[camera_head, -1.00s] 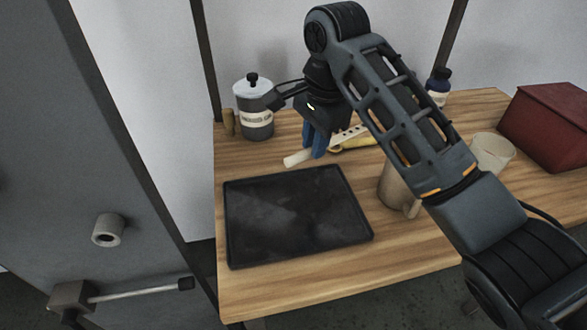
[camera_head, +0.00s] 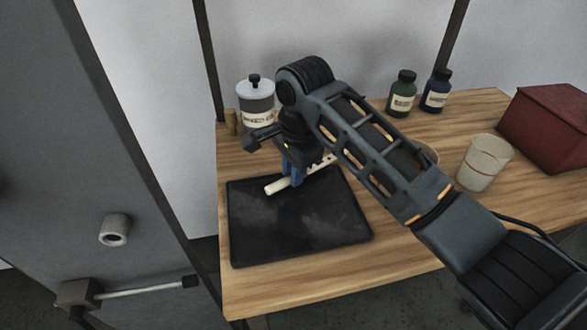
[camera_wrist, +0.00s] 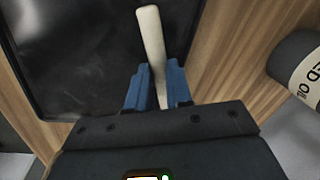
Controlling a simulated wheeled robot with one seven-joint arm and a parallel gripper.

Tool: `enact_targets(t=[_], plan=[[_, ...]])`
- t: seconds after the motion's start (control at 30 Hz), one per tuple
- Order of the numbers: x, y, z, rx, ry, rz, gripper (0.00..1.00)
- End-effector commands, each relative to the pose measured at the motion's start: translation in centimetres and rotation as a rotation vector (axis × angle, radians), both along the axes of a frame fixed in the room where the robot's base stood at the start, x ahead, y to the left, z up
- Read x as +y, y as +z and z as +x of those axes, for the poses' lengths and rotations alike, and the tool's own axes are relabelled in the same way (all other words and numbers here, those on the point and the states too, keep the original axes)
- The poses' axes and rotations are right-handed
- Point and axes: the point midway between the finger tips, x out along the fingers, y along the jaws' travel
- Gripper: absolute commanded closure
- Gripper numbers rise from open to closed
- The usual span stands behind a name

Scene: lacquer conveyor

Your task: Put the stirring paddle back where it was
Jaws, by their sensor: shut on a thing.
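The stirring paddle is pale cream, with a plain rounded handle (camera_head: 281,186) and a flat end with holes that shows right of my gripper. My gripper (camera_head: 291,178) has blue fingers shut on the paddle, which lies roughly level over the far edge of the black tray (camera_head: 245,235). In the wrist view, the paddle handle (camera_wrist: 151,35) sticks out between the blue fingers (camera_wrist: 158,78), with the dark tray (camera_wrist: 70,55) beneath. Whether the paddle touches the tray is unclear. Part of the perforated end is hidden by my gripper and arm.
A lidded canister (camera_head: 256,100) stands behind the tray. Green (camera_head: 401,97) and blue (camera_head: 436,93) bottles stand at the back. A pale cup (camera_head: 484,162) and a red box (camera_head: 548,122) are at right. Bare wooden table (camera_head: 300,282) lies in front of the tray.

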Motion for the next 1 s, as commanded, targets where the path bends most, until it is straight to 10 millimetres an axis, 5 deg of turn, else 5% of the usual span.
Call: enact_targets(t=[0.2,0.23,0.5,0.77,1.0], plan=[[0.1,-0.6,0.0,0.001,0.0,0.001,1.0],[0.0,-0.6,0.0,0.001,0.001,0.001,0.79],[0.0,-0.6,0.0,0.0,0.0,0.0,0.55],[0.0,-0.4,0.0,-0.001,0.0,0.0,0.55],[-0.1,2.5,-0.2,-0.003,0.001,0.002,0.55]])
